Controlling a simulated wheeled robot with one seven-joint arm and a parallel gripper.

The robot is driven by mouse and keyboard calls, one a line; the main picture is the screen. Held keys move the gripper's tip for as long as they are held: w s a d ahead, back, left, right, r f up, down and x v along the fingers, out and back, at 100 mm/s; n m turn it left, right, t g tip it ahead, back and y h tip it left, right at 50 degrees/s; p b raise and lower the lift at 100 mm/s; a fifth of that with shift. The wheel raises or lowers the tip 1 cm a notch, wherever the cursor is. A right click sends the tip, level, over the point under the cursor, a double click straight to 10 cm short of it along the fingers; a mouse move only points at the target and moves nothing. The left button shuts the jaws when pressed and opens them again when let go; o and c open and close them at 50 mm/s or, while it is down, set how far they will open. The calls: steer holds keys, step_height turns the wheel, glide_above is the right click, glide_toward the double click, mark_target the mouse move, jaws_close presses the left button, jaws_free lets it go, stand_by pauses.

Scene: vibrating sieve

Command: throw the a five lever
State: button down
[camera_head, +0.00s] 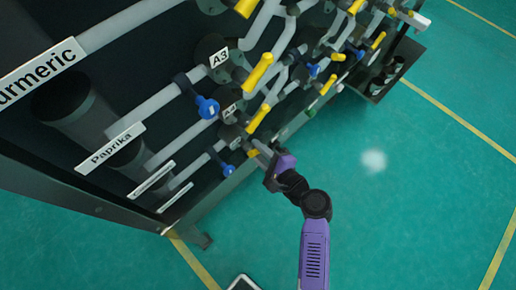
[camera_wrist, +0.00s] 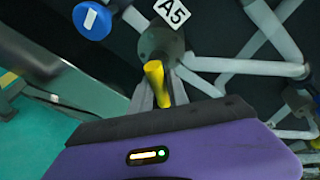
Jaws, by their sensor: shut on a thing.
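The A5 lever has a yellow handle (camera_wrist: 156,75), which stands just below the white A5 label (camera_wrist: 172,12) and its round grey mount in the wrist view. My gripper (camera_wrist: 160,97) is shut on this handle, with one grey finger on each side of it. In the head view my gripper (camera_head: 262,151) reaches the lower end of the pipe rack from the right, and only a small yellow part of the lever (camera_head: 252,153) shows at its fingertips.
Other yellow levers (camera_head: 258,118) and blue-knobbed valves (camera_head: 207,107) sit close by on the grey pipes. A blue knob (camera_wrist: 92,20) is at upper left in the wrist view. Green floor (camera_head: 400,200) with yellow lines is clear to the right.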

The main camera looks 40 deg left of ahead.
steer(key=shift+s+a+f, duration=0.2)
steer(key=shift+s+f, duration=0.05)
steer(key=shift+s, duration=0.35)
steer(key=c, duration=1.3)
jaws_free()
steer(key=shift+w+r, duration=0.2)
steer(key=shift+w, duration=0.15)
steer(key=shift+d, duration=0.15)
steer(key=v, duration=0.7)
steer(key=shift+d+r, duration=0.1)
steer(key=shift+d, duration=0.2)
